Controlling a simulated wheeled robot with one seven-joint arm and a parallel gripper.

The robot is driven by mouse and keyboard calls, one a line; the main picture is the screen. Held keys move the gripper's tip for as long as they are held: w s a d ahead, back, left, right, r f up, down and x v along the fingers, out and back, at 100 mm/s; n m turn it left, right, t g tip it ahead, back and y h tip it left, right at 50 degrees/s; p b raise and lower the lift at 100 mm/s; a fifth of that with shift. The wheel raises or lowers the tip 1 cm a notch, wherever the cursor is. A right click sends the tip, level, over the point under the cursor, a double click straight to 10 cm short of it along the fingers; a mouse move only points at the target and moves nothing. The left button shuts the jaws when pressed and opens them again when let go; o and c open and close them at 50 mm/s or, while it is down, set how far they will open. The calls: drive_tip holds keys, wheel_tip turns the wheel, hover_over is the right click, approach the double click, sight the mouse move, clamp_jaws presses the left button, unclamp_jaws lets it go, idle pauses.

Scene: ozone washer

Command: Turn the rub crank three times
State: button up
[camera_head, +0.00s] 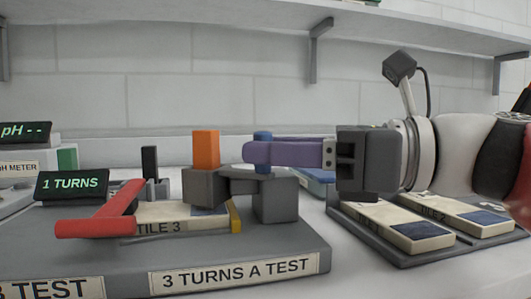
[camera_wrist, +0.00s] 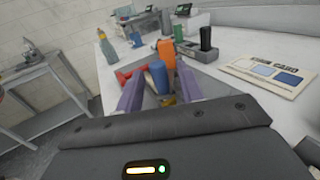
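The rub crank's upright blue handle (camera_head: 263,138) stands on a dark grey crank arm (camera_head: 236,186). An orange block (camera_head: 206,150) rises to its left. My gripper (camera_head: 250,153) reaches in level from the right, with its near purple finger across the handle. In the wrist view the handle (camera_wrist: 157,78) stands between the two purple fingers of my gripper (camera_wrist: 158,82). The counter display (camera_head: 72,184) reads "1 TURNS".
A red bar lever (camera_head: 98,217) sticks out at the front left. TILE 3 (camera_head: 165,217) lies under the crank on the grey base (camera_head: 230,255). A tray with two tiles (camera_head: 400,226) lies below my wrist. A shelf (camera_head: 260,20) runs overhead along the wall.

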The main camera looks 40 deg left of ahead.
drive_tip(key=shift+x, duration=0.85)
clamp_jaws()
